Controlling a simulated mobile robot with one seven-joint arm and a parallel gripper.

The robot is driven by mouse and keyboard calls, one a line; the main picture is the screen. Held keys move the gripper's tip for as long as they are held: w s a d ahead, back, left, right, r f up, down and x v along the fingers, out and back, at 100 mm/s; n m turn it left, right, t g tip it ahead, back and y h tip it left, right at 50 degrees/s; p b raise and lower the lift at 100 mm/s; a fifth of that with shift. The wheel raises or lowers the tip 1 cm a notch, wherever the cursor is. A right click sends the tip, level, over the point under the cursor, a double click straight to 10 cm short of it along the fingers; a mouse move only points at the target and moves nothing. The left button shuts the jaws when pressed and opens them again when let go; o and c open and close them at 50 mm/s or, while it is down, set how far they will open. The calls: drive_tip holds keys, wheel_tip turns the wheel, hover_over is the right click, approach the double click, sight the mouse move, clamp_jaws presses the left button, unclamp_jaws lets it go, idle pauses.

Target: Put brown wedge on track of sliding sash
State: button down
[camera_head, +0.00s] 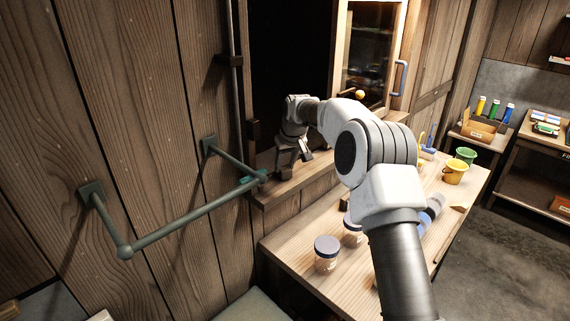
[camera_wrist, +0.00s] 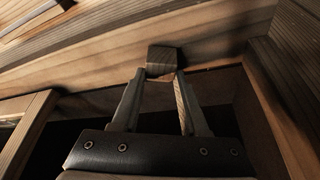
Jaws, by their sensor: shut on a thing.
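My gripper (camera_head: 288,164) is low over the wooden sill (camera_head: 312,173) of the dark window opening. In the wrist view my gripper (camera_wrist: 160,78) is shut on the brown wedge (camera_wrist: 162,56), a small block between the fingertips. The wedge is close to a wooden board (camera_wrist: 215,42); I cannot tell whether they touch. In the head view I cannot make out the wedge. The sliding sash (camera_head: 340,48), with a glass pane and blue handle (camera_head: 400,78), stands right of the opening. I cannot clearly tell its track from the sill boards.
A green pipe rail (camera_head: 185,222) juts from the wall left of the sill. The workbench (camera_head: 292,243) below holds jars (camera_head: 326,254), a yellow bucket (camera_head: 455,173) and a green bucket (camera_head: 466,156). In the wrist view an upright wooden post (camera_wrist: 290,85) stands close on the right.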

drive_tip(key=shift+f, duration=0.35)
drive_tip(key=shift+c, duration=1.7)
unclamp_jaws()
drive_tip(key=shift+r, duration=0.15)
drive_tip(key=b+v, duration=0.3)
drive_tip(key=v, duration=1.4)
drive_tip(key=s+d+r+h, duration=0.1)
drive_tip(key=s+d+r, duration=0.25)
drive_tip(key=s, duration=0.55)
drive_tip(key=s+d+f+m+t+b, duration=0.1)
drive_tip(key=s+d+m, duration=0.15)
drive_tip(key=s, duration=0.85)
drive_tip(key=s+d+f+m, duration=0.15)
drive_tip(key=s+d, duration=0.25)
drive_tip(key=s, duration=0.7)
drive_tip(key=s+d+f, duration=0.2)
drive_tip(key=s+f, duration=0.6)
drive_tip(key=s, duration=0.3)
drive_tip(key=shift+m+t+h+b, duration=0.3)
drive_tip(key=shift+h+b, duration=0.1)
drive_tip(key=shift+b, duration=0.05)
